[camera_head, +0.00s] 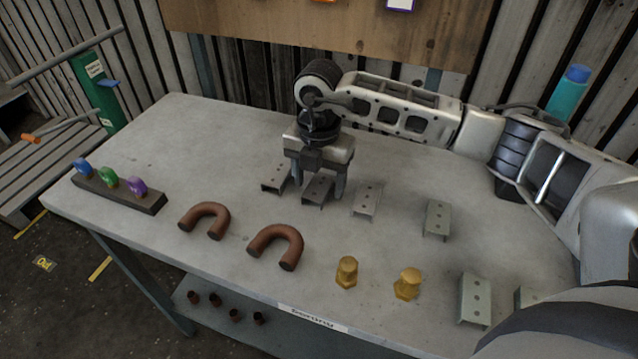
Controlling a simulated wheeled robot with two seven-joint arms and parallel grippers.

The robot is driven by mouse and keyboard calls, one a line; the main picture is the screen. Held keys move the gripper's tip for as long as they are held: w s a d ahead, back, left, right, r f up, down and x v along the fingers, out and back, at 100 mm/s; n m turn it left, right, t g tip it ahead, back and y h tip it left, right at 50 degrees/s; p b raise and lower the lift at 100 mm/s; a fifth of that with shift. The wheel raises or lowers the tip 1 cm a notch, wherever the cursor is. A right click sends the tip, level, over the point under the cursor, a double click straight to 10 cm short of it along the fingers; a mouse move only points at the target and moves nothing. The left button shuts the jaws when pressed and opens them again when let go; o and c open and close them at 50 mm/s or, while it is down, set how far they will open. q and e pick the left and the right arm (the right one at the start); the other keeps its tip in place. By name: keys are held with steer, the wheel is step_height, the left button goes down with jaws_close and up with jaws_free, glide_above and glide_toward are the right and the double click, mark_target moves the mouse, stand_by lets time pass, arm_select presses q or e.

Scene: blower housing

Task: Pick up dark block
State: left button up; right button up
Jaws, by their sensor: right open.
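My right gripper (318,186) points down over the middle of the table, with its fingers apart. A dark grey channel-shaped block with holes (317,189) stands on the table directly below the palm, between the fingers as seen here. I cannot tell whether the fingers touch it. My left gripper is not in view.
Two brown U-shaped pipes (276,246) and two brass hex fittings (347,271) lie toward the front. More grey-green brackets (437,219) are at right. A dark bar (120,192) with blue, green and purple pieces is at left. The table's back left is clear.

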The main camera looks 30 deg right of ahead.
steer(key=shift+f, duration=0.35)
steer(key=c, duration=1.2)
steer(key=shift+r, duration=0.2)
